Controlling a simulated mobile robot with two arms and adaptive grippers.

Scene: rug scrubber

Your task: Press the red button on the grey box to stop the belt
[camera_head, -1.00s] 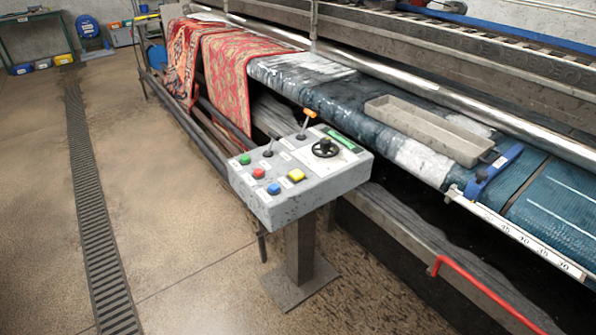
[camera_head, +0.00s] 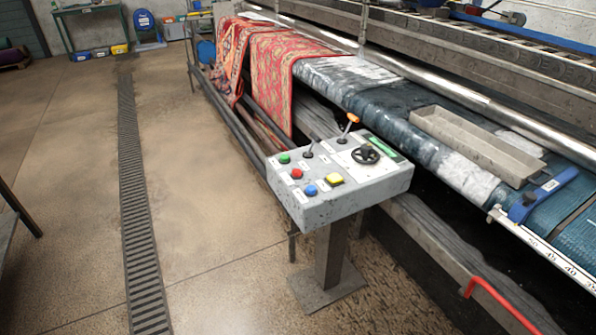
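The grey control box (camera_head: 345,200) stands on a metal post near the middle of the head view. The red button (camera_head: 297,173) is on its top face, at the left side, between a green button (camera_head: 284,158) and a blue button (camera_head: 310,190). A yellow button (camera_head: 334,180), two levers and a black handwheel (camera_head: 365,154) share the panel. The belt (camera_head: 390,108) is dark blue and wet, and runs behind the box. Neither of my grippers is in view.
Red patterned rugs (camera_head: 275,70) hang over the machine's far end. A metal tray (camera_head: 478,145) lies on the belt. A red bent rail (camera_head: 490,290) is at lower right. A floor drain grate (camera_head: 138,210) runs along the left. Open floor lies left of the box.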

